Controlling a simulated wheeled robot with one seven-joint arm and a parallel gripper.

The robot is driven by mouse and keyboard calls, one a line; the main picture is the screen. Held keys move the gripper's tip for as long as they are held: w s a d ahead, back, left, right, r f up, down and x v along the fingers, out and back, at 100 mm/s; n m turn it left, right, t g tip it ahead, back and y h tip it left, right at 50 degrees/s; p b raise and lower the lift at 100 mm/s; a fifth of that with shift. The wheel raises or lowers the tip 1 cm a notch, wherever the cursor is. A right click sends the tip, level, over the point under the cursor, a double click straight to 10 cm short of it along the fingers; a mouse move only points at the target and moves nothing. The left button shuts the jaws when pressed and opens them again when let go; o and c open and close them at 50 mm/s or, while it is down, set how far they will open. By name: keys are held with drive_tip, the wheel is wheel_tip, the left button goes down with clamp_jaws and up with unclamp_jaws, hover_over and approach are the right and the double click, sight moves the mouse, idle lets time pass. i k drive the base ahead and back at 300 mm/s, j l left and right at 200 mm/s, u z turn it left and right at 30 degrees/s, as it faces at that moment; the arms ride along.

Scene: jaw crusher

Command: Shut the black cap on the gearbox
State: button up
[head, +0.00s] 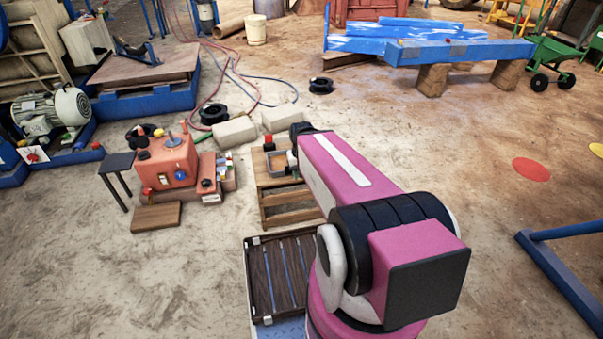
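A small black-topped stand (117,162) is left of the box, with a wooden board (156,217) in front. A wooden pallet stand (287,206) and a dark slatted tray (262,284) lie between box and arm. Grey blocks (235,132) lie behind. Floor at front left is clear.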

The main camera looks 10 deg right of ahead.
sight(142, 141)
drive_tip(key=j, duration=0.4)
drive_tip(key=i+j+u, duration=0.15)
drive_tip(key=i+j, duration=0.15)
drive_tip(key=j, duration=0.25)
drive_tip(key=i+j+u, duration=0.2)
drive_tip(key=i+j, duration=0.15)
drive_tip(key=j, duration=0.2)
drive_tip(key=i+j+u, duration=0.15)
drive_tip(key=i+j, duration=0.25)
drive_tip(key=i+j+u, duration=0.1)
drive_tip(key=i+j, duration=0.1)
drive_tip(key=i, duration=0.05)
